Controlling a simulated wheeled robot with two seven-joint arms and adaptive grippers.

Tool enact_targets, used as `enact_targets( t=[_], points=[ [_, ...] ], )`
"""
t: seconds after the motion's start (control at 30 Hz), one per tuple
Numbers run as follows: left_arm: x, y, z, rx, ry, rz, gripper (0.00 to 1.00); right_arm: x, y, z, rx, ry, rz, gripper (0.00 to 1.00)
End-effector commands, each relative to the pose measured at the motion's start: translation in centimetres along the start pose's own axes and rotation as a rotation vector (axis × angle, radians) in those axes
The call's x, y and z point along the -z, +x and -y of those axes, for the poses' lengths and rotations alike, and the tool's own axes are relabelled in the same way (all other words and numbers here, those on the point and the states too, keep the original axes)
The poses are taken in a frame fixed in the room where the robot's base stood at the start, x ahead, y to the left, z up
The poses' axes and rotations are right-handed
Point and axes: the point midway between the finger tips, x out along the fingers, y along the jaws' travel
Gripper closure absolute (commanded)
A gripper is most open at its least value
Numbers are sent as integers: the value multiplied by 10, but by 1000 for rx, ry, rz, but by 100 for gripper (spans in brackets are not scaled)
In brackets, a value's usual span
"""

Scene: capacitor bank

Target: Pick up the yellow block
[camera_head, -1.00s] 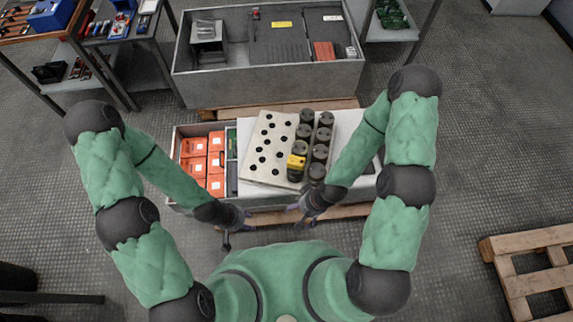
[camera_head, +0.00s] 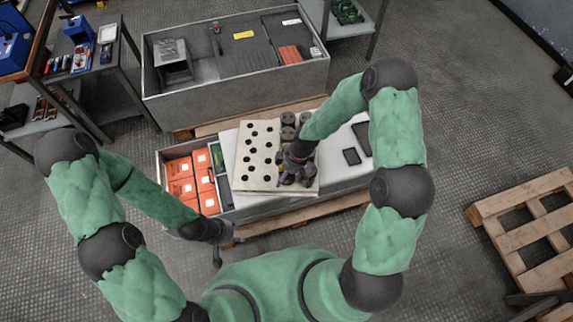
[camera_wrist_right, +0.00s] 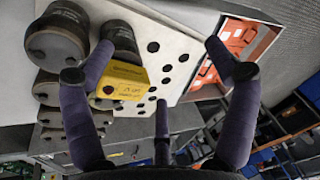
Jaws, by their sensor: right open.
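The yellow block (camera_wrist_right: 124,84) shows in the right wrist view, with dark printing on its side, against the dark cylinders of the capacitor bank (camera_wrist_right: 58,42). My right gripper (camera_wrist_right: 157,62) is open and empty. Its left finger overlaps the block's edge in that view; I cannot tell whether it touches. In the head view my right gripper (camera_head: 294,172) is over the near end of the cylinders and hides nearly all of the block. My left gripper (camera_head: 228,240) is open and empty, in front of the bench's near edge, away from the block.
A pale plate with dark holes (camera_head: 256,150) lies left of the cylinders. Orange boxes (camera_head: 180,168) fill a tray at the left. A small dark pad (camera_head: 352,156) lies on the right. A grey bin (camera_head: 230,80) stands behind, and a wooden pallet (camera_head: 515,205) lies at right.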

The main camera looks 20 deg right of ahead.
Motion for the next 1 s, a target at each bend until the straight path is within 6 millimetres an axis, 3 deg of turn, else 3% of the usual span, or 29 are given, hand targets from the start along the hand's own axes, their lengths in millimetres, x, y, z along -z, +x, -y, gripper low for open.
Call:
enact_targets(
  t=[0.03,0.2,0.37,0.53,0.8,1.0],
  points=[
    [0,-3,-1,0,0,0,60,12,-14,-16,-25,-91,9,13],
    [0,-6,-2,0,0,0,60,29,-48,-53,-70,-347,75,13],
    [0,-6,-2,0,0,0,60,34,-63,-68,-87,-451,111,13],
    [0,-1,0,0,0,0,60,32,-52,-71,-87,-465,118,13],
    [0,13,4,0,0,0,60,29,-14,-75,-88,-462,116,13],
    [1,16,6,0,0,0,60,28,-3,-76,-88,-461,116,13]
  ],
)
